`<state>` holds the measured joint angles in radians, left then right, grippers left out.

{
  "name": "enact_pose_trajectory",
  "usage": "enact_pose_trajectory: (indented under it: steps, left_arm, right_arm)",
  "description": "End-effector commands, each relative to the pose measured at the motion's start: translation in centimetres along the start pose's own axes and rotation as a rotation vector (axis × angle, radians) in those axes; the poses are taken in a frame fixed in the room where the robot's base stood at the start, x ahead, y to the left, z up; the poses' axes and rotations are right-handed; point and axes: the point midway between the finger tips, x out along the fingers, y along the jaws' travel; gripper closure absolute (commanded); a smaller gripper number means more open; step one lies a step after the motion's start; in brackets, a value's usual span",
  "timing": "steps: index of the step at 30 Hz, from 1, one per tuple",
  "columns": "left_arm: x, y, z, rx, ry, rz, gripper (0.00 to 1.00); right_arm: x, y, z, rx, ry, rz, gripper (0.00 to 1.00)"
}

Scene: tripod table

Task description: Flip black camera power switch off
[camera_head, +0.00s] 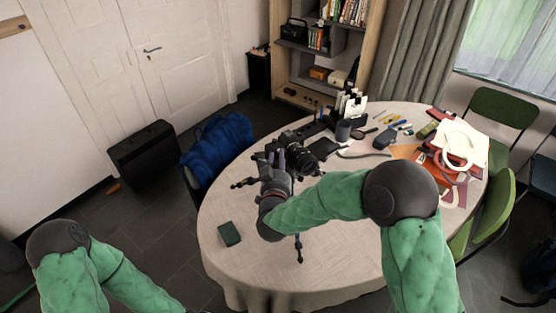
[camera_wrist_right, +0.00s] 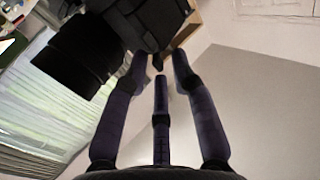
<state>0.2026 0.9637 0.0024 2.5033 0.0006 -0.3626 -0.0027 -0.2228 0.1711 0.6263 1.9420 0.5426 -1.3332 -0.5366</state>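The black camera (camera_head: 302,156) is mounted on a tripod on the round table, its lens pointing right in the head view. Tripod legs spread over the cloth, one (camera_head: 299,249) toward the front. My right gripper (camera_head: 278,158) is at the near left side of the camera, partly covering it. In the right wrist view the camera body (camera_wrist_right: 145,22) fills the top, with the lens at upper left. The right gripper's fingers (camera_wrist_right: 158,62) are apart, tips close to the body; contact cannot be told. The power switch cannot be made out. My left gripper is out of view.
Papers and folders (camera_head: 455,150) crowd the right, small items the back. Green chairs (camera_head: 497,213) stand right, a blue bag (camera_head: 217,145) left.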

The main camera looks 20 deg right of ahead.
Motion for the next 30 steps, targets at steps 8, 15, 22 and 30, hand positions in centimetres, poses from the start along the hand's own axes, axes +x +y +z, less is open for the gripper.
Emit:
enact_pose_trajectory:
  steps: [8,15,22,30]
  left_arm:
    - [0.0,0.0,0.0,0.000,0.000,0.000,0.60]
    - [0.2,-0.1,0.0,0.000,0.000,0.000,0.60]
    - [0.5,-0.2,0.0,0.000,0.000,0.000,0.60]
    - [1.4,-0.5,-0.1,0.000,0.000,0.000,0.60]
  right_arm:
    - [0.0,-0.1,-0.1,0.001,0.001,-0.002,1.00]
    - [0.0,0.0,-0.1,0.001,0.002,-0.023,1.00]
    - [0.0,0.1,-0.2,0.002,0.005,-0.044,1.00]
    - [0.1,0.6,-0.1,0.000,0.007,-0.117,1.00]
